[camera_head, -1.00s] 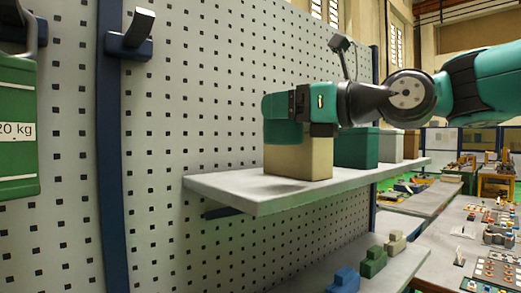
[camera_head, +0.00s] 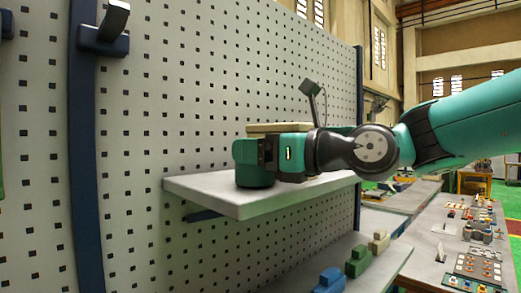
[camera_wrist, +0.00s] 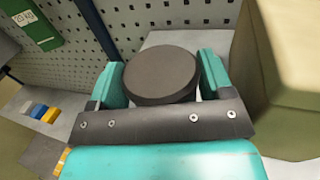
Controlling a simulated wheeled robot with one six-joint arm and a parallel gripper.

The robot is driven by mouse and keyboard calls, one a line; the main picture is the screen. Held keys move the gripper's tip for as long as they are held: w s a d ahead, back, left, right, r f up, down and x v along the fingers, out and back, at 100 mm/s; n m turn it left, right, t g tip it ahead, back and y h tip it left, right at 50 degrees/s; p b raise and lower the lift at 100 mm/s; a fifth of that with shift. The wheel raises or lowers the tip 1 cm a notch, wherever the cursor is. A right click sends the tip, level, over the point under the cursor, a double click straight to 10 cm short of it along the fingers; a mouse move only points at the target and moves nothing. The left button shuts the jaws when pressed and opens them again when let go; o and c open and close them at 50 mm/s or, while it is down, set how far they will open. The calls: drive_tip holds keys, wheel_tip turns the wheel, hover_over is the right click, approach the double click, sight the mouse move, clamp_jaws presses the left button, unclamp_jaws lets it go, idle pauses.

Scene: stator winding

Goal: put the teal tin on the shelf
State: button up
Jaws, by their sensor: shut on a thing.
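My gripper (camera_head: 256,160) is low over the left front part of the grey shelf (camera_head: 225,198), pointing left. In the wrist view its two teal fingers stand on either side of a round tin with a dark grey top (camera_wrist: 160,75), shut on it. The tin's teal side is mostly hidden. A teal-green rounded shape shows at the gripper's end in the head view, its lower edge at the shelf surface. I cannot tell whether the tin touches the shelf. Pale shelf surface shows beyond the tin in the wrist view (camera_wrist: 185,38).
A beige box (camera_head: 280,128) stands behind my gripper on the shelf, close to the right finger in the wrist view (camera_wrist: 285,75). A perforated wall panel (camera_head: 200,80) backs the shelf. Blue (camera_head: 330,280) and green (camera_head: 358,262) blocks lie on a lower surface.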

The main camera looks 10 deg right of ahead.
drive_tip(key=shift+d+r, duration=0.1)
drive_tip(key=shift+d, duration=0.15)
drive_tip(key=shift+a, duration=0.1)
drive_tip(key=o, duration=1.1)
drive_tip(key=shift+f, duration=0.2)
drive_tip(key=shift+c, duration=0.2)
drive_tip(key=shift+r, duration=0.1)
drive_tip(key=b+v, duration=0.5)
drive_tip(key=v, duration=0.7)
